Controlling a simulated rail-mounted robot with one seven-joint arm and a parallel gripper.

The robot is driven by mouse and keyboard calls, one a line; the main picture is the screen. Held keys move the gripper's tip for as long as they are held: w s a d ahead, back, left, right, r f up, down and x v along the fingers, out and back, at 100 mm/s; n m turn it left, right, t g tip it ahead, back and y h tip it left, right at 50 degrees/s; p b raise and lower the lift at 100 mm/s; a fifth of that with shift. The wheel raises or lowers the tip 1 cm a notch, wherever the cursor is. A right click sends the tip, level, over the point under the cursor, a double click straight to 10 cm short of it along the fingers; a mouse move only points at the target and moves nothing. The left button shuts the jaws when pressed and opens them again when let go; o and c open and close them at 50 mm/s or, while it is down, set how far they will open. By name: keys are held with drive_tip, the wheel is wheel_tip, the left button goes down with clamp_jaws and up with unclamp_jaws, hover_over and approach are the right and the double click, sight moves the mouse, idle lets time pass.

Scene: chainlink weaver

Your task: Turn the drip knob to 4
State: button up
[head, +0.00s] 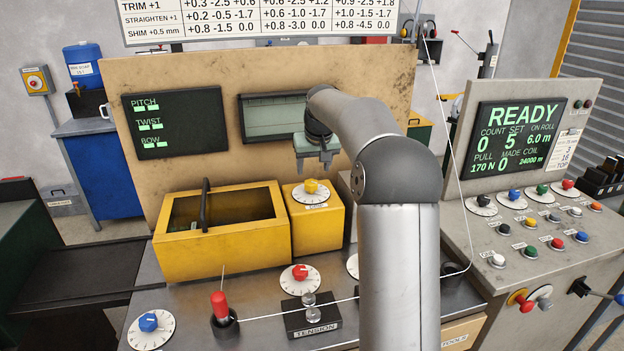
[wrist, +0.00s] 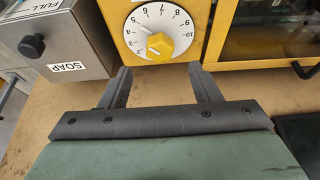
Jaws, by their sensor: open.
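The drip knob is the yellow knob (head: 311,186) on a white dial on top of the small yellow box (head: 318,230). In the wrist view the yellow knob (wrist: 159,44) sits on its numbered dial, seen upside down. Its pointer seems to face the low numbers, near 2, but I cannot read it exactly. My gripper (head: 314,163) is above and behind the knob, apart from it. In the wrist view my gripper (wrist: 163,78) has its two fingers wide apart with nothing between them, just short of the dial's edge.
A larger yellow bin (head: 222,240) with a black handle stands left of the box. A grey SOAP box (wrist: 65,40) with a black knob is beside it in the wrist view. A panel with dark screens (head: 175,122) rises behind. Other dials, including a red knob (head: 300,272), are in front.

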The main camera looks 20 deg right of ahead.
sight(311, 182)
drive_tip(key=p+x, duration=0.1)
drive_tip(key=x, duration=0.6)
drive_tip(key=c, duration=1)
